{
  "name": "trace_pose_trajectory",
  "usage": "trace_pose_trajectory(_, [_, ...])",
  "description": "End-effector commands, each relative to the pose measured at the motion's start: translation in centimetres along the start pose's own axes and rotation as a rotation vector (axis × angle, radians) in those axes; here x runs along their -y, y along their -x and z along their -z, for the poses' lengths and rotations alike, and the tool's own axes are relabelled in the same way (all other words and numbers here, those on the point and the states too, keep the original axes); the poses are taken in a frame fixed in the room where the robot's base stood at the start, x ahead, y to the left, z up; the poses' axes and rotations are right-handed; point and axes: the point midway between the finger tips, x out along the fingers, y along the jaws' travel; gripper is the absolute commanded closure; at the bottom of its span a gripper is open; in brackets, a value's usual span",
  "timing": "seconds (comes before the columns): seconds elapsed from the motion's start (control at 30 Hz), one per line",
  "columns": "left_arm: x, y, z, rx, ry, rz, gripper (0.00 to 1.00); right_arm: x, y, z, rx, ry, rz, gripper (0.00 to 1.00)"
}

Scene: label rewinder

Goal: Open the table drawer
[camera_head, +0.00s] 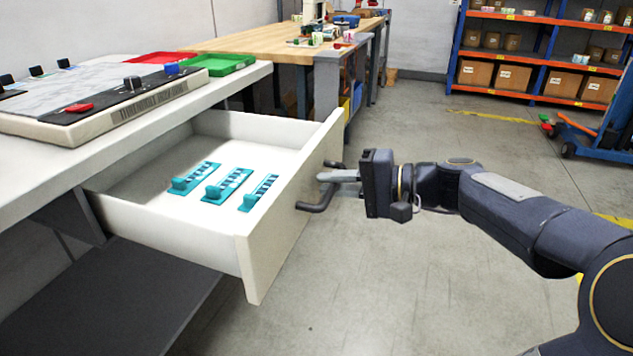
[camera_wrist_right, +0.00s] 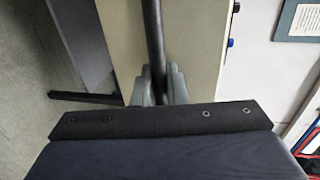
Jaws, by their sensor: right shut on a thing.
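The white table drawer (camera_head: 268,258) is pulled well out from under the white table (camera_head: 218,85) in the head view. Several teal parts with dark inserts (camera_head: 226,186) lie on the drawer floor. A dark bar handle (camera_head: 318,207) is on the drawer front. My right gripper (camera_head: 326,177) is at the handle, its fingers shut on it. In the right wrist view the dark handle bar (camera_wrist_right: 153,40) runs between the two grey fingertips (camera_wrist_right: 158,88), with the pale drawer front behind. My left gripper is not in view.
A control panel (camera_head: 105,97), a red tray (camera_head: 160,57) and a green tray (camera_head: 218,65) sit on the table above the drawer. A wooden workbench (camera_head: 270,40) stands behind. The floor (camera_head: 400,290) in front of the drawer is clear.

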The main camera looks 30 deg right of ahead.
Motion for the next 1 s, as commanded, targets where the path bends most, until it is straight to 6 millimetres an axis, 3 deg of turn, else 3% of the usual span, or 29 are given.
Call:
trace_pose_trajectory(0.5, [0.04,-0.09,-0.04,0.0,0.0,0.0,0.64,-0.19,0.67,-0.01,0.001,0.0,-0.001,1.0])
trace_pose_trajectory(0.53, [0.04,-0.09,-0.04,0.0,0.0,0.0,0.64,-0.19,0.66,-0.01,0.001,0.0,-0.001,0.85])
trace_pose_trajectory(0.67, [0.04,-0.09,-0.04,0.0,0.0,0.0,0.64,-0.18,0.66,0.0,0.001,0.0,-0.001,0.7])
trace_pose_trajectory(1.0, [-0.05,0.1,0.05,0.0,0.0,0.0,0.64,-0.05,1.19,0.04,-0.001,0.0,0.0,0.7])
